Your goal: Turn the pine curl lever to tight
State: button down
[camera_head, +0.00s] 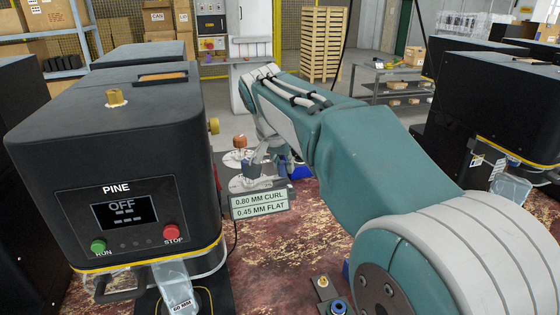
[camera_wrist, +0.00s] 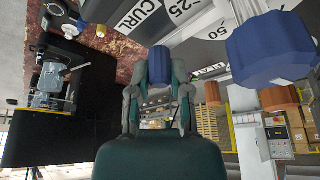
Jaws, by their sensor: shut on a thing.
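The black PINE machine (camera_head: 115,150) stands at the left of the head view, its screen (camera_head: 124,212) reading OFF. In the wrist view, my gripper (camera_wrist: 159,82) is shut on a blue knob (camera_wrist: 159,62). A pale dial plate (camera_wrist: 205,35) lettered CURL, 25 and 50 lies beyond the knob. In the head view my gripper (camera_head: 270,163) is at the plates beside the machine, largely hidden by my arm. The pointer and most of the scale are hidden. I cannot tell the lever's exact setting.
A larger-looking blue knob (camera_wrist: 270,45) and orange knobs (camera_wrist: 279,98) are close by in the wrist view. A sign (camera_head: 260,203) reads 0.80 MM CURL, 0.45 MM FLAT. A green button (camera_head: 98,246) and red STOP button (camera_head: 171,231) are on the machine front.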

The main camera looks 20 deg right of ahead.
jog(key=shift+s+a+f+m, duration=0.1)
jog(key=shift+s+m, duration=0.2)
jog(key=shift+m, duration=0.1)
jog(key=c, duration=0.5)
grip_release()
jog(key=shift+c, duration=0.2)
jog(key=shift+a, duration=0.1)
jog(key=v, duration=1.2)
jog(key=shift+w+a, duration=0.15)
jog(key=shift+w, duration=0.05)
jog(key=shift+s+f, duration=0.1)
